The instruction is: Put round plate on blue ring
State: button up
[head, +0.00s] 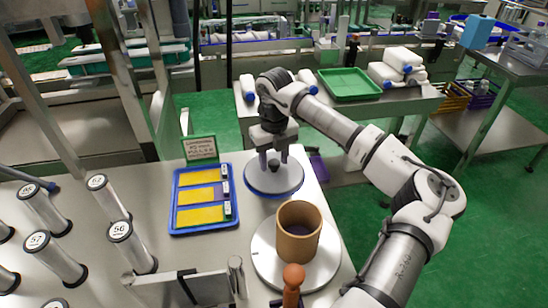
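The round plate (262,179), pale grey with a dark knob (274,164) at its middle, is at the table's far right part. The blue ring (274,196) shows as a thin blue edge under the plate's near rim; most of it is hidden by the plate. The plate looks level and over the ring; I cannot tell whether it rests fully on it. My gripper (273,158) points down over the plate, one finger on each side of the knob. The fingers look apart, with small gaps to the knob.
A brown cup (298,232) stands on a white disc (265,262) nearer the front. A blue tray (176,227) with yellow blocks lies left of the plate, a sign (200,149) behind it. Numbered cylinders (132,247) stand at left. An orange-brown handle (292,282) rises in front.

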aim_at(274, 162)
jog(key=shift+o, duration=0.3)
jog(key=shift+r, duration=0.1)
jog(key=shift+r+p, duration=0.25)
jog(key=shift+p, duration=0.05)
notch_tip(274, 162, up, 12)
jog(key=b, duration=0.2)
jog(key=shift+f+b, duration=0.15)
jog(key=shift+b, duration=0.15)
